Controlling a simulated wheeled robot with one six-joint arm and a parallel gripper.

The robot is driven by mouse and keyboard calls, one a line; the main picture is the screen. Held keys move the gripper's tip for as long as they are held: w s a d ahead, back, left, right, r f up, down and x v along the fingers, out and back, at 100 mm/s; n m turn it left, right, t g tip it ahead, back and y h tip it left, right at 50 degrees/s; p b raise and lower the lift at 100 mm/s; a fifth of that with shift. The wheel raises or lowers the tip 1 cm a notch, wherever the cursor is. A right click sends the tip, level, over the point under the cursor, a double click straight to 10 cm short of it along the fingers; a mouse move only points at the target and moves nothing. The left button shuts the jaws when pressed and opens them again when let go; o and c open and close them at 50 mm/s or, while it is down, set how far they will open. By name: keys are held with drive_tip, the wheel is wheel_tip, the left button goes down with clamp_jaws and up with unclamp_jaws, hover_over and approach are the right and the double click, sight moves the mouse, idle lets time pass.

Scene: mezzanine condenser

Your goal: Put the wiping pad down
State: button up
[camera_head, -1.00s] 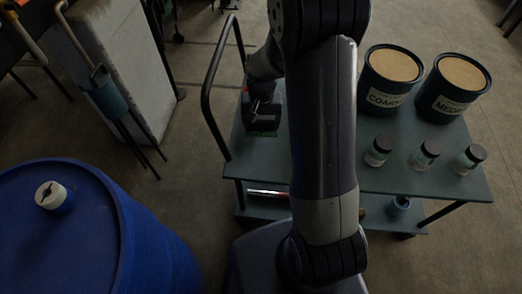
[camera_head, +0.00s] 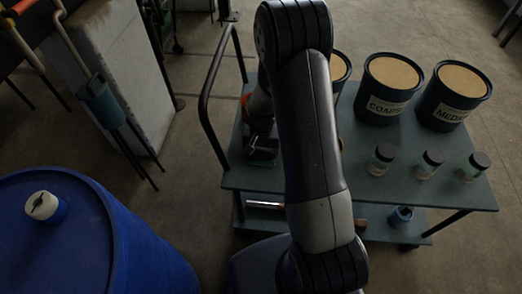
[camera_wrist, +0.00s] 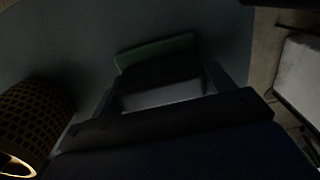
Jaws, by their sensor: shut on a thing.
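My gripper (camera_head: 262,150) is low over the left end of the cart's top in the head view. In the wrist view its fingers (camera_wrist: 160,88) are shut on the wiping pad (camera_wrist: 157,52), a dark block with a green edge. In the head view the pad is too dark to make out clearly. I cannot tell whether the pad touches the blue-grey cart top (camera_head: 365,185). The wrist view is very dark.
Buckets marked COARSE (camera_head: 388,90) and MEDIUM (camera_head: 453,96) stand on the cart's right, with another bucket (camera_head: 341,70) partly behind my arm. Several jars (camera_head: 428,164) stand in front. A blue drum (camera_head: 80,240) is at lower left. An orange gridded object (camera_wrist: 30,125) is left in the wrist view.

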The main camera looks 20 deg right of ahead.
drive_tip(key=shift+r, duration=0.1)
drive_tip(key=o, duration=1.1)
drive_tip(key=shift+f, duration=0.2)
wheel_tip(320, 180, up, 12)
drive_tip(key=shift+r+p, duration=0.2)
drive_tip(key=shift+p, duration=0.2)
